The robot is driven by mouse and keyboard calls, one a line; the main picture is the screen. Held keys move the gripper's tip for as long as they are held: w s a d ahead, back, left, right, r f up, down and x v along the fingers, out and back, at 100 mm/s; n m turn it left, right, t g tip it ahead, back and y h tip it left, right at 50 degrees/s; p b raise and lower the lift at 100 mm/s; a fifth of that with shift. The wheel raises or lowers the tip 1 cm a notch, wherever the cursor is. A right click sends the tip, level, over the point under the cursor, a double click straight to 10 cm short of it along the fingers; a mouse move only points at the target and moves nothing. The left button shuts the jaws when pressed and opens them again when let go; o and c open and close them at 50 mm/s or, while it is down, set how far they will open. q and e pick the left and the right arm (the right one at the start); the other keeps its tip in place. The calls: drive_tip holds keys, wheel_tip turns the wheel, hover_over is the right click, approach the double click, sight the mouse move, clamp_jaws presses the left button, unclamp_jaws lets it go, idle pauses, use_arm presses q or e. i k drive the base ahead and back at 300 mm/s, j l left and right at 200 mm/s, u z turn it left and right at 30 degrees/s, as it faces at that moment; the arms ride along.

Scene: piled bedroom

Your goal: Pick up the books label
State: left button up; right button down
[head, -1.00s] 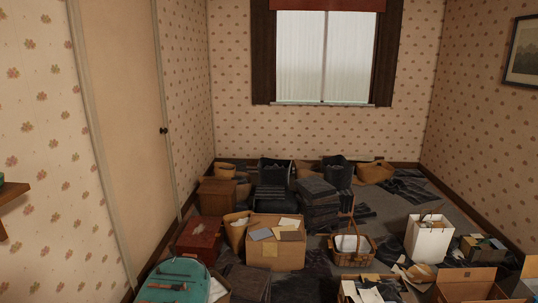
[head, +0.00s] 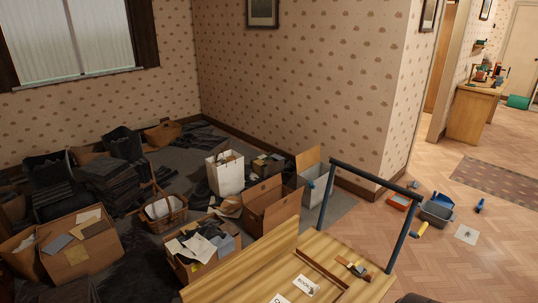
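A small white card with dark lettering that seems to read "BOOK..." (head: 306,286) lies on a light wooden top (head: 335,257) at the bottom of the head view. A second white card (head: 281,298) lies just left of it, cut off by the picture's lower edge, with only the start of its lettering showing. Neither of my grippers is in view.
A dark bar handle (head: 375,172) rises over the wooden top's far side. A brush (head: 355,268) lies on the top. Boxes, a white bag (head: 225,173) and a basket (head: 165,212) crowd the floor at left. Tools and a grey bin (head: 437,210) lie at right.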

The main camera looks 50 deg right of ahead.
sight(307, 286)
drive_tip(key=l+z, duration=0.1)
drive_tip(key=z, duration=0.3)
drive_tip(key=k+l+z, duration=0.1)
drive_tip(key=z, duration=0.3)
drive_tip(key=l+z, duration=0.1)
drive_tip(key=z, duration=0.3)
drive_tip(key=l+z, duration=0.15)
drive_tip(key=z, duration=0.25)
drive_tip(key=u, duration=2.3)
drive_tip(key=z, duration=2.3)
drive_tip(key=i+l, duration=0.15)
drive_tip(key=l, duration=0.25)
drive_tip(key=i+l, duration=0.15)
drive_tip(key=l, duration=0.25)
drive_tip(key=i+l+u, duration=0.1)
drive_tip(key=l, duration=0.25)
drive_tip(key=i+l, duration=0.2)
drive_tip(key=l, duration=0.2)
